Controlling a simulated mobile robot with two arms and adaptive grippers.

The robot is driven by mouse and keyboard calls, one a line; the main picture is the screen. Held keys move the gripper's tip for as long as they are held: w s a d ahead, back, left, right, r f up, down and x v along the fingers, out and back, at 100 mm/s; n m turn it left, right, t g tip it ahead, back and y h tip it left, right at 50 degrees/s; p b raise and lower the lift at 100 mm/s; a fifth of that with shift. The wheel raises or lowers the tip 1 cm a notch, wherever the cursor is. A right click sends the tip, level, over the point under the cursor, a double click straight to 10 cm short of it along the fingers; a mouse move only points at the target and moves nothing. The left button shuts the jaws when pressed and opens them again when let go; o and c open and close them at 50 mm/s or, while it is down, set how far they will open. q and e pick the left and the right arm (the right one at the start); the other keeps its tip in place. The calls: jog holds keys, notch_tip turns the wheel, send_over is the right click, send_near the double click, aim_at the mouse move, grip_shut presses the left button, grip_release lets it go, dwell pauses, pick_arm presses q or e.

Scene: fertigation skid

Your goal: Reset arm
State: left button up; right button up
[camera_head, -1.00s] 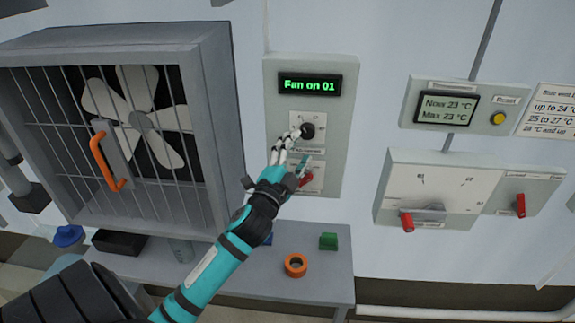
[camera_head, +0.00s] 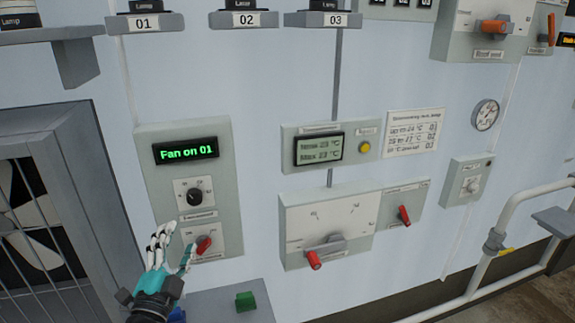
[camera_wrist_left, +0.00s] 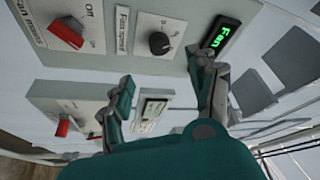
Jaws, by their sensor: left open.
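My left gripper (camera_head: 172,252) is at the lower left of the head view, in front of the lower part of the fan panel (camera_head: 222,130). In the left wrist view its two fingers (camera_wrist_left: 165,95) stand apart with nothing between them. The panel's display (camera_head: 186,150) reads "Fan on 01". Below it are a black knob (camera_head: 194,196) and a red switch (camera_head: 204,244). The fingertips are just left of the red switch in the head view; I cannot tell whether they touch the panel. My right gripper is not in view.
The caged fan (camera_head: 35,205) stands at the left. A temperature display (camera_head: 320,149) reads 23 °C, beside a yellow button (camera_head: 364,147). Below is a box with a red-tipped lever (camera_head: 314,260). A green block (camera_head: 245,301) sits on the shelf. A pipe (camera_head: 508,215) runs at the right.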

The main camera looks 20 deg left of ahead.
pick_arm(q)
jog(key=s+d+f+n+g, duration=0.2)
jog(key=s+f+n+g, duration=0.15)
jog(key=f, duration=0.45)
jog(key=s+d+f+n+g, duration=0.25)
jog(key=s+f+g, duration=0.2)
jog(key=f, duration=0.25)
jog(key=s+d+f+n+g+h, duration=0.1)
jog(key=s+d+f+g+h, duration=0.1)
jog(key=s+d+f+g, duration=0.45)
jog(key=s+d+f+n+g+h, duration=0.1)
jog(key=s+d+f+g+h, duration=0.2)
jog(key=s, duration=0.6)
jog(key=s+a+f+b+x, duration=0.1)
jog(key=s+b+x, duration=0.15)
jog(key=x, duration=1.15)
jog(key=s+a+b+x, duration=0.1)
jog(key=s+b+x, duration=0.15)
jog(key=x, duration=1.25)
jog(key=s+a+f+g+b, duration=0.1)
jog(key=s+a+f+b, duration=0.1)
jog(key=s+f, duration=1.6)
jog(key=shift+s+f+y, duration=0.2)
jog(key=shift+f+y, duration=0.2)
jog(key=shift+f, duration=0.35)
